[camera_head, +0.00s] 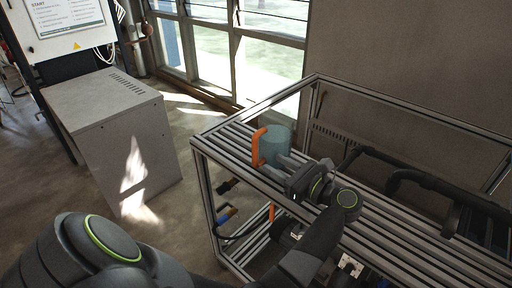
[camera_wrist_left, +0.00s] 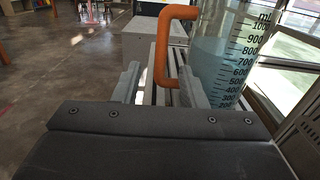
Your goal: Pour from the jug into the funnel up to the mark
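The jug (camera_head: 277,142) is clear with pale bluish liquid and an orange handle (camera_head: 257,147). It stands upright on the slatted metal frame table near its left end. In the left wrist view the jug (camera_wrist_left: 222,60) shows a black millilitre scale, and its orange handle (camera_wrist_left: 160,50) rises between the fingers. My left gripper (camera_head: 277,166) is open, with its fingers either side of the handle's lower part; gaps seem to show in the left wrist view (camera_wrist_left: 160,92). I cannot make out the funnel or its mark. My right gripper is not in view.
The slatted frame table (camera_head: 420,250) has raised metal rails around it. Black bent bars (camera_head: 425,178) lie over its right part. A grey cabinet (camera_head: 120,130) stands at the left on open floor. Windows (camera_head: 230,50) and a wall are behind.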

